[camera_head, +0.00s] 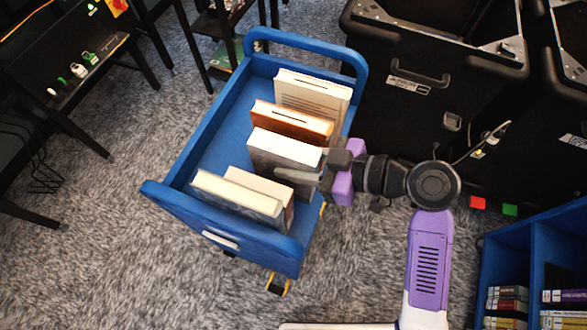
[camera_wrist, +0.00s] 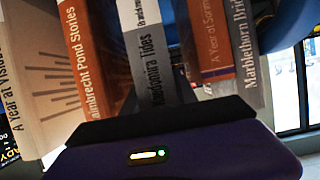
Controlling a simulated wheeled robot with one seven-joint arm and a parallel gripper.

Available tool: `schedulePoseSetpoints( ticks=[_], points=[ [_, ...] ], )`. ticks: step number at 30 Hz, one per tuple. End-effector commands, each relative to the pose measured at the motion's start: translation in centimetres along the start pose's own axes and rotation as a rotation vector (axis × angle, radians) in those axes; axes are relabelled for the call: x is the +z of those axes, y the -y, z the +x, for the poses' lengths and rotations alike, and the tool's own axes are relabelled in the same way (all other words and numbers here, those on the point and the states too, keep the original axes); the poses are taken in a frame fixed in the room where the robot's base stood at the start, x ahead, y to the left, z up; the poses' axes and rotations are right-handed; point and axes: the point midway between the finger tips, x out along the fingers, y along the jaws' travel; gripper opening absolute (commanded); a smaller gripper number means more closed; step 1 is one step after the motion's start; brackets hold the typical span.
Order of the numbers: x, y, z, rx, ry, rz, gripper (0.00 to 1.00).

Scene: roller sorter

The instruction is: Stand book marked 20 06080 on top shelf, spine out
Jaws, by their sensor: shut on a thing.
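My gripper (camera_head: 312,168) is at the right side of a blue cart (camera_head: 173,205), shut on the grey and white book (camera_head: 283,148) in the middle of the row. In the wrist view this book's spine (camera_wrist: 150,50) reads "Tides" and stands between the dark fingers. The book is upright among its neighbours in the cart. I cannot read a 20 06080 mark on any book. A blue shelf unit (camera_head: 491,254) with books in it is at the lower right of the head view, only partly in frame.
An orange book (camera_head: 285,122) and a cream book (camera_head: 312,98) stand behind the held one. Two more books (camera_head: 235,197) stand in front. Black cases (camera_head: 420,80) are close behind my arm. Black tables are at the left. Grey carpet is clear around the cart's front.

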Motion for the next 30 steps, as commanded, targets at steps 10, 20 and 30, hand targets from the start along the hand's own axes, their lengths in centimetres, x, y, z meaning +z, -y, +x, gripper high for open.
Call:
schedulePoseSetpoints(
  ticks=[10, 20, 30],
  points=[
    [3.6, 0.0, 1.5, 0.000, -0.002, 0.001, 0.00],
    [4.0, 0.0, 1.7, 0.001, -0.003, -0.002, 0.00],
    [4.3, 0.0, 1.8, 0.000, 0.000, 0.000, 0.56]
  ],
)
